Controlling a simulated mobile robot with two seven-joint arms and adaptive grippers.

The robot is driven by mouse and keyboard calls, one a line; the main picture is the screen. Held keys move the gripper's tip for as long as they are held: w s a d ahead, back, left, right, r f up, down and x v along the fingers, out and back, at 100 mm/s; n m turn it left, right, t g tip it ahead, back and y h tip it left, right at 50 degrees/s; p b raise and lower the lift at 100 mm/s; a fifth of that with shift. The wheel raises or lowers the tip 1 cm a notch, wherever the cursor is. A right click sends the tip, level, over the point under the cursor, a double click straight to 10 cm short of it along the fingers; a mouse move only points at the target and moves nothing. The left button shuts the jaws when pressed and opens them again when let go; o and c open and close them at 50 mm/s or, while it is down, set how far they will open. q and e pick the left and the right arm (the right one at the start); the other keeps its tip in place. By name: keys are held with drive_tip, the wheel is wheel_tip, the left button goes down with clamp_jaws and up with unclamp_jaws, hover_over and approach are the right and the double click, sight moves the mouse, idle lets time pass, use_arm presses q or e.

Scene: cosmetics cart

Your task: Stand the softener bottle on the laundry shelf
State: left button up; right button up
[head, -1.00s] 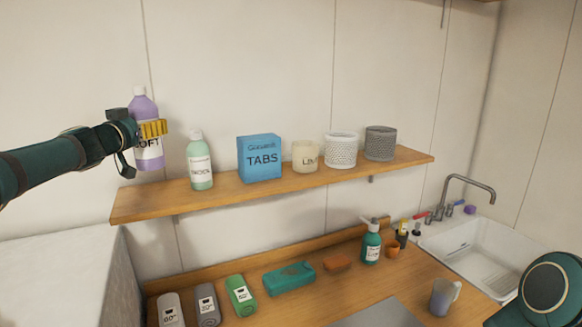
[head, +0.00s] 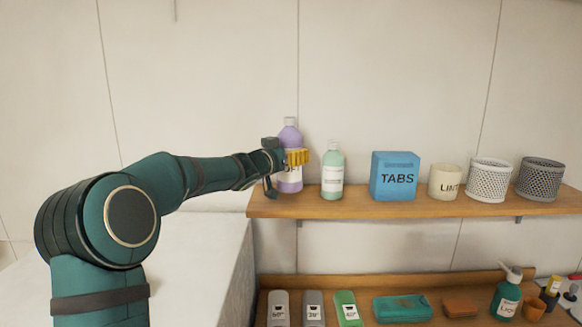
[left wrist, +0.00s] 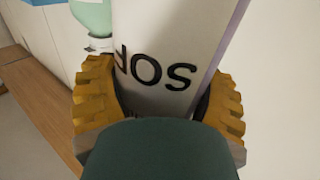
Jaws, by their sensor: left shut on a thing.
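The softener bottle (head: 289,182) is purple with a white cap and a pale label. It is upright at the left end of the wooden laundry shelf (head: 400,208), left of a mint-green bottle (head: 332,180) and apart from it. My left gripper (head: 293,158) is shut around its middle, its yellow fingers across the label. The bottle's base is at about shelf height; I cannot tell whether it touches the board. In the left wrist view the label (left wrist: 165,65) fills the space between both fingers (left wrist: 158,108). My right gripper is out of view.
A blue TABS box (head: 395,178), a cream pot (head: 445,182), a white basket (head: 489,180) and a grey basket (head: 540,179) stand further right on the shelf. A lower counter holds several items, including a teal pack (head: 402,308) and a pump bottle (head: 507,295).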

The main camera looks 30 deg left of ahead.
use_arm(q)
drive_tip(key=shift+f+b, duration=0.5)
drive_tip(key=shift+f, duration=1.3)
drive_tip(key=o, duration=1.2)
drive_tip(key=shift+f, duration=0.15)
drive_tip(key=shift+o, duration=0.2)
drive_tip(key=shift+s+a, duration=0.1)
drive_tip(key=shift+s, duration=0.25)
drive_tip(key=s+b, duration=0.1)
drive_tip(key=s, duration=1)
drive_tip(key=shift+s+a, duration=0.15)
drive_tip(key=shift+s, duration=0.05)
